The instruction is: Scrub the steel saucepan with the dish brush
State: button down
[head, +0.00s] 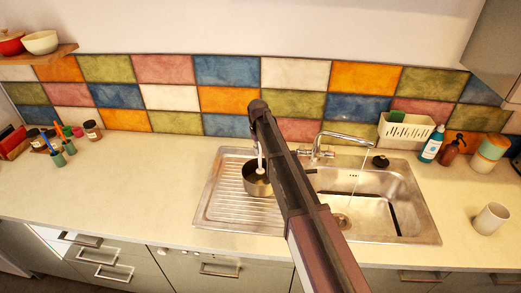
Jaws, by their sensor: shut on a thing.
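The steel saucepan (256,187) stands on the ribbed drainboard, left of the sink bowl. Its dark handle (310,171) shows at the right, past my arm. A thin pale upright piece (259,156), which looks like part of the dish brush, shows beside my arm and reaches down to the pan's mouth. Whether its lower end touches the inside of the pan I cannot tell. My arm crosses the view from the lower right to above the pan. It hides my gripper, the brush's upper part and the pan's right side.
The steel sink (418,226) lies right of my arm, with water running from the faucet (345,136). A white caddy (407,127), blue bottle (432,146), brown bottle (453,149) and white mug (490,218) stand at the right. The left counter (140,180) is mostly clear.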

jog(key=shift+r+p, duration=6.65)
jog(key=shift+r, duration=0.3)
jog(key=shift+s, duration=0.1)
jog(key=shift+t, duration=0.6)
jog(key=shift+s+d+r+p, duration=0.1)
jog(key=shift+s+d, duration=0.05)
jog(key=shift+s, duration=0.65)
jog(key=shift+s+d+r+p, duration=0.1)
jog(key=shift+s+d+r, duration=0.05)
jog(key=shift+s, duration=0.6)
jog(key=shift+s+d+r+p, duration=0.1)
jog(key=shift+s+d, duration=0.05)
jog(key=shift+s, duration=0.65)
jog(key=shift+d, duration=0.1)
jog(key=shift+w+d, duration=0.25)
jog(key=shift+d, duration=0.45)
jog(key=shift+s+f, duration=0.1)
jog(key=shift+s, duration=0.1)
